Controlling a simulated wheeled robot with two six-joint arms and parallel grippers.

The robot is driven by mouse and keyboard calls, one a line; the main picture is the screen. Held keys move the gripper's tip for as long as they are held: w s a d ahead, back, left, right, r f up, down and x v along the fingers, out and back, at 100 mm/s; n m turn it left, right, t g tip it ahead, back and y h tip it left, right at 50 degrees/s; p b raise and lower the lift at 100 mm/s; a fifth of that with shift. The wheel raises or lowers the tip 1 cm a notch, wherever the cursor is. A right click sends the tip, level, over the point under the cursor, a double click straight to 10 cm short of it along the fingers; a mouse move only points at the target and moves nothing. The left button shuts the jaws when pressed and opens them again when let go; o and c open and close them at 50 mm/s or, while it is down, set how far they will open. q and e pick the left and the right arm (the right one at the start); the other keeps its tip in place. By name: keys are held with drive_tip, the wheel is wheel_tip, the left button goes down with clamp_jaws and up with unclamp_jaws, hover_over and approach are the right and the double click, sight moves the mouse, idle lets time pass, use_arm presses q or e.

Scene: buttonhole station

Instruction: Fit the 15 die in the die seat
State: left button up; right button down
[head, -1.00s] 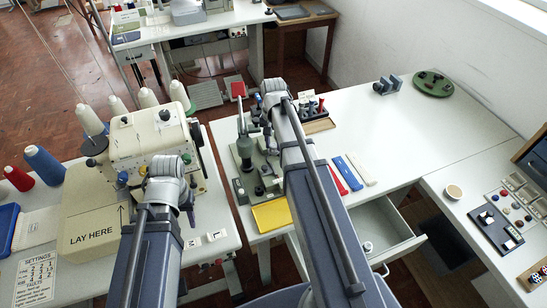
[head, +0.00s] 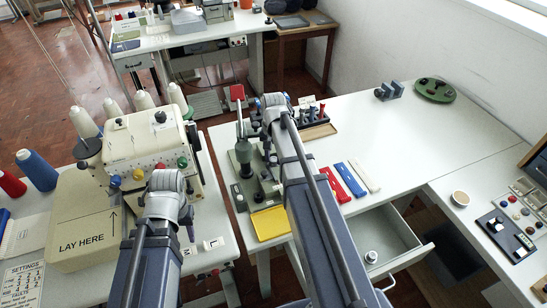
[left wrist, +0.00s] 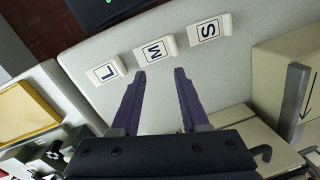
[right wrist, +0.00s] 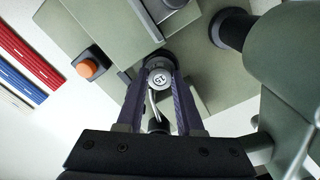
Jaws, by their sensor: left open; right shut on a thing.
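The 15 die (right wrist: 160,78) is a small pale round piece marked 15, seen end-on in the right wrist view. My right gripper (right wrist: 160,84) is shut on it. The die is over or at a dark round part (right wrist: 158,58) on the green press (head: 246,187); I cannot tell whether it touches, or whether that part is the die seat. In the head view my right arm hides the die and fingertips. My left gripper (left wrist: 156,72) is open and empty, above the left table near the S, M and L tags (left wrist: 155,51).
A dark column (right wrist: 233,28) and an orange button (right wrist: 88,68) are near my right gripper. A yellow tray (head: 271,223) lies in front of the press; red and blue strips (head: 349,179) lie right of it. A drawer (head: 411,260) stands open. The right table's middle is clear.

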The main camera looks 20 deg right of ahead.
sight(274, 160)
use_arm(q)
drive_tip(key=shift+f, duration=0.25)
use_arm(e)
drive_tip(key=shift+f, duration=0.25)
drive_tip(key=c, duration=0.5)
unclamp_jaws()
drive_tip(key=shift+c, duration=0.2)
use_arm(q)
drive_tip(key=shift+r, duration=0.2)
use_arm(e)
drive_tip(key=shift+r, duration=0.15)
use_arm(q)
wheel_tip(274, 160, up, 12)
drive_tip(key=p, duration=1.2)
drive_tip(key=shift+r, duration=0.2)
use_arm(e)
wheel_tip(274, 160, up, 12)
drive_tip(key=shift+r, duration=0.25)
drive_tip(key=shift+s+f, duration=0.1)
